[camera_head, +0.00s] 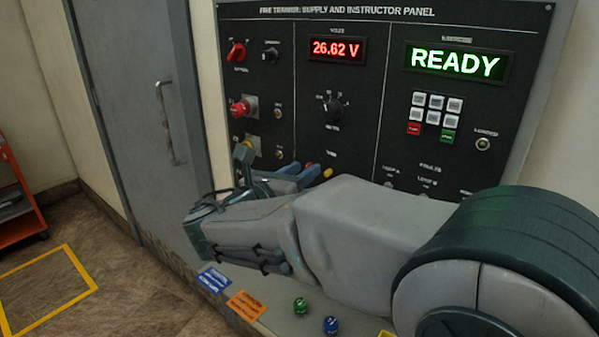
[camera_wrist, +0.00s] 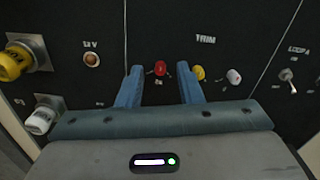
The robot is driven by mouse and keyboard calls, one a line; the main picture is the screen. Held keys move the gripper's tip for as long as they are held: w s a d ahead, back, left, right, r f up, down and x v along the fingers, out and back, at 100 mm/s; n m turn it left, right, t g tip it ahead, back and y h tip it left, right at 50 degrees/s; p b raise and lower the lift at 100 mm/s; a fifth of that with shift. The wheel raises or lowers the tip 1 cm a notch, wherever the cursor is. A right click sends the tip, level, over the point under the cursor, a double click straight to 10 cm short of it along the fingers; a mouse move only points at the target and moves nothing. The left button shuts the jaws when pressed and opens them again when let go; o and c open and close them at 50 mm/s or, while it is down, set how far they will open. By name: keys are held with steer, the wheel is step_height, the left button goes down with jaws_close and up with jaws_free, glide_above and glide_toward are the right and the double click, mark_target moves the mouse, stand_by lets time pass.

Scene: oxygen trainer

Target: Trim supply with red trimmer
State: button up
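The panel's red trimmer (camera_wrist: 160,68) is a small red knob under the TRIM label in the wrist view. My gripper (camera_wrist: 161,78) is open, with one blue finger on each side of the red trimmer. A gap shows between the knob and each finger; I cannot tell how far the tips are from the panel. A yellow trimmer (camera_wrist: 198,72) sits just right of the right finger, and a white one (camera_wrist: 233,76) beyond it. In the head view my gripper (camera_head: 304,172) is at the panel's lower part. The red voltage display (camera_head: 337,49) reads 26.62 V.
The green display (camera_head: 457,62) reads READY. A yellow knob (camera_wrist: 14,62) and a white knob (camera_wrist: 41,120) stick out at the left in the wrist view. A toggle switch (camera_wrist: 289,84) is at the right. Green (camera_head: 301,305) and blue (camera_head: 331,324) knobs lie below my arm.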

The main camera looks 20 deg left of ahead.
jaws_close()
steer(key=shift+f+m+b, duration=0.1)
steer(key=shift+m+b, duration=0.2)
steer(key=shift+b, duration=0.1)
steer(key=m+b, duration=0.6)
steer(key=m, duration=0.1)
steer(key=shift+m+b, duration=0.3)
steer(key=shift+m, duration=0.1)
jaws_free()
